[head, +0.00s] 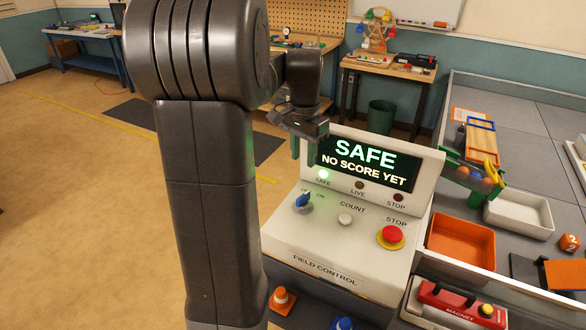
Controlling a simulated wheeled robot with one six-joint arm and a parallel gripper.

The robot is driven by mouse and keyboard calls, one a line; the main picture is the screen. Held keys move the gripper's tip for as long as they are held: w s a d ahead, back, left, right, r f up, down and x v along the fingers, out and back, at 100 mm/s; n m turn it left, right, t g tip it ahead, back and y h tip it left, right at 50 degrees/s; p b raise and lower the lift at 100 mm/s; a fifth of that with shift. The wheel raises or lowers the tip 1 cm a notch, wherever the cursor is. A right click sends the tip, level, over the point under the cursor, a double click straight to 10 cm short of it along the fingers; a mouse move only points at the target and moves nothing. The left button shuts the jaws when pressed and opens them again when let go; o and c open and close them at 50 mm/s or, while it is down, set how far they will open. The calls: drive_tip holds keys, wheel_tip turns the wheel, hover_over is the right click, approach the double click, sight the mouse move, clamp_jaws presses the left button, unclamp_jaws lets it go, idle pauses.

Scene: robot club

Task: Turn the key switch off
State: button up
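The key switch (303,201) is a small blue key on a round base at the left of the white field control console (325,245). The labels above it read OFF, partly covered, and ON. Which of them the key points to is hard to tell. The console's screen (362,166) reads "SAFE, NO SCORE YET", and the green SAFE lamp (323,174) is lit. My gripper (303,149) hangs above and behind the key switch, in front of the screen's left edge. Its two green fingers are apart, with nothing seen between them.
A red stop button (391,236) and a white count button (345,220) share the console top. An orange tray (460,247) and a red magnet unit (455,304) lie to the right. The floor at left is open.

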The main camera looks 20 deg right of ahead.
sight(303, 195)
drive_tip(key=f, duration=0.6)
drive_tip(key=f+p, duration=0.1)
drive_tip(key=f, duration=0.6)
drive_tip(key=shift+w+d+f, duration=0.1)
drive_tip(key=shift+d+f, duration=0.1)
clamp_jaws()
